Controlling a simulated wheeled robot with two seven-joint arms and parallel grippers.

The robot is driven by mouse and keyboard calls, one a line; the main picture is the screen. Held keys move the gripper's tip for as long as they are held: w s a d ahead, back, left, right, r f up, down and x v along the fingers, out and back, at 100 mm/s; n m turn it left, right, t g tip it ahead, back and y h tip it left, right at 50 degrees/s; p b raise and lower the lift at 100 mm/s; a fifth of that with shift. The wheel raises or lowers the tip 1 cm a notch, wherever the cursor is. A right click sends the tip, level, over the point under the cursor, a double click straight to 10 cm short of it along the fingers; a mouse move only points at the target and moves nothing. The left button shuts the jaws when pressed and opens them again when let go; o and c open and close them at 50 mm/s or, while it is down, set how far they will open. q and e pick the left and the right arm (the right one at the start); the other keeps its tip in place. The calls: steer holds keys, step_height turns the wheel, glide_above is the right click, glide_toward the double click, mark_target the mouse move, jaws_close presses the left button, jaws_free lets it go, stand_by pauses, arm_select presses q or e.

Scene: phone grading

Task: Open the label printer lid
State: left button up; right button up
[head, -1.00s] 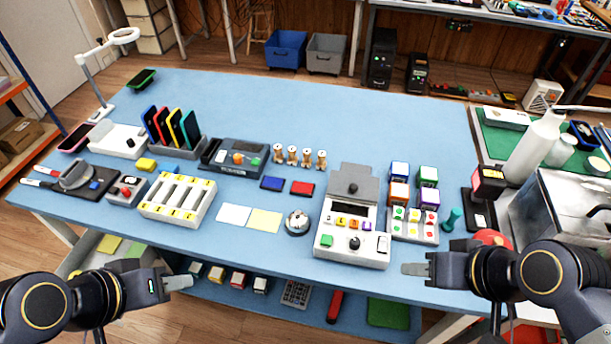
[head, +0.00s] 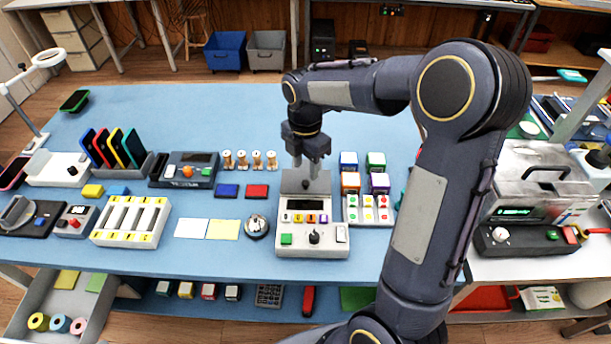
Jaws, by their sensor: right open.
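The label printer (head: 286,240) appears to be the white device at the front middle of the blue table, with a small dark screen, a row of small coloured keys, a green button and a dark knob. Its grey lid (head: 289,184) lies at the back of its top, with a small dark knob (head: 305,185) on it; the lid looks down. My right gripper (head: 307,172) points down just above the lid's knob with its fingers apart. I cannot tell whether the fingertips touch the knob. My left gripper is out of view.
Coloured cubes on a tray (head: 350,221) stand close right of the printer. A round silver bell (head: 257,226) and paper notes (head: 224,229) lie left of it. Wooden pegs (head: 257,160) stand behind left. My right arm covers the table's right side.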

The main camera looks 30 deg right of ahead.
mark_target(306, 182)
steer(key=shift+f, duration=2.35)
steer(key=shift+c, duration=0.3)
jaws_close()
